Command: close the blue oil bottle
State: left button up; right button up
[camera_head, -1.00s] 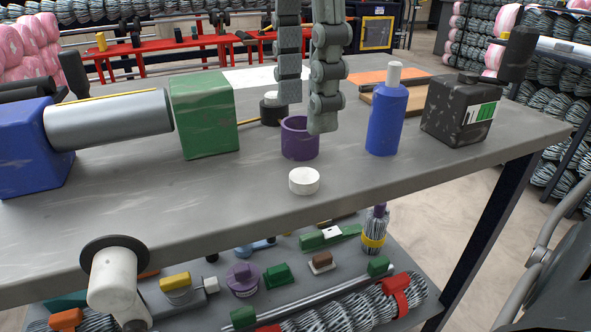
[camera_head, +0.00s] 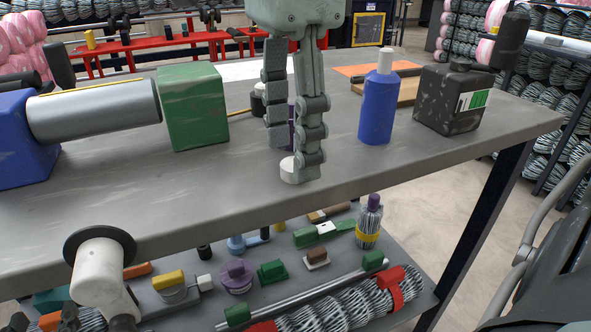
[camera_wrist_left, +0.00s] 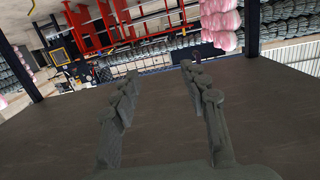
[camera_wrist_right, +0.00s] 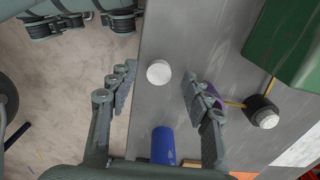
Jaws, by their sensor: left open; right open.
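The blue oil bottle (camera_head: 378,108) stands upright on the grey table, with a pale narrow neck on top. It also shows at the bottom of the right wrist view (camera_wrist_right: 163,146). A low white round cap (camera_head: 288,172) lies on the table, left of and nearer than the bottle. My right gripper (camera_head: 293,155) points down over the cap, fingers open. In the right wrist view the cap (camera_wrist_right: 158,73) lies between the fingers with gaps on both sides; in the head view one finger hides part of it. My left gripper (camera_wrist_left: 159,70) is open and empty.
A purple ring-shaped container (camera_wrist_right: 208,95) stands behind the right gripper's fingers. A green block (camera_head: 193,106) is to the left, and a black canister (camera_head: 450,100) stands right of the bottle. A lower shelf (camera_head: 385,312) holds several small parts. The table's front is clear.

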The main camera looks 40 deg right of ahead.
jog(key=shift+f, duration=0.7)
pick_arm(q)
jog(key=shift+d+r, duration=0.35)
jog(key=shift+r, duration=0.3)
pick_arm(e)
jog(key=shift+c, duration=0.3)
jog(key=c, duration=0.8)
